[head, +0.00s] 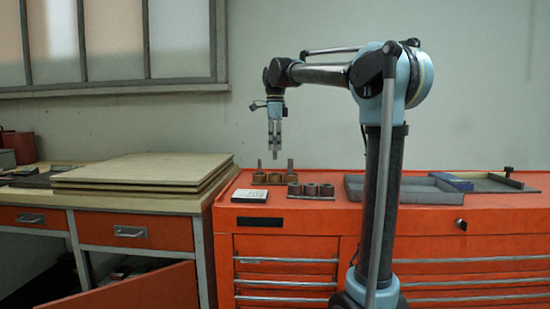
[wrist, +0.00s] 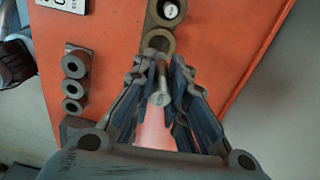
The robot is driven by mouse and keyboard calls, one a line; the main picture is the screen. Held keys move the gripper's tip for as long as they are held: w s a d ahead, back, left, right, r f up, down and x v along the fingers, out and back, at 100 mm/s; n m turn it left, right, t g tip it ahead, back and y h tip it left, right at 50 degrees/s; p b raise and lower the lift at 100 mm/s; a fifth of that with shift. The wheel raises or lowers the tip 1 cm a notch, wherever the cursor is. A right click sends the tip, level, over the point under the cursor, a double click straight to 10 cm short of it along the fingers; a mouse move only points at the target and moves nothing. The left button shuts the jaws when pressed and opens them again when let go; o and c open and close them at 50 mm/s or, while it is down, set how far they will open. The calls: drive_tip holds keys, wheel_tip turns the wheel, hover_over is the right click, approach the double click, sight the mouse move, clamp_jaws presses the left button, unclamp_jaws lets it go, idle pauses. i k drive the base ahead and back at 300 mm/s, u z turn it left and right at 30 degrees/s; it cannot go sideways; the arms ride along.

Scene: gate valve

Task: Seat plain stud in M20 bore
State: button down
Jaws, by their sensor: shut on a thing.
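My gripper (head: 275,150) points straight down above the red chest top, over the back row of brown bored blocks (head: 275,178). In the wrist view its fingers (wrist: 160,95) are shut on a plain grey metal stud (wrist: 161,84), whose end shows between them. Just beyond the stud is a brown ring-shaped bore (wrist: 158,41); the stud appears apart from it. Another bore holds a light-ended stud (wrist: 170,10). In the head view two studs stand upright in the back row, one at the left (head: 259,164) and one at the right (head: 290,165). Which bore is M20 cannot be read.
A front row of three bored cylinders (head: 310,189) stands nearby, also in the wrist view (wrist: 74,88). A white card (head: 250,196) lies at the front left. Grey trays (head: 400,190) are at the right. Stacked boards (head: 140,172) lie on the left bench.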

sight(311, 194)
drive_tip(key=u, duration=0.7)
drive_tip(key=k, duration=1.1)
drive_tip(key=z, duration=0.75)
drive_tip(key=i, duration=0.5)
drive_tip(key=u, duration=0.05)
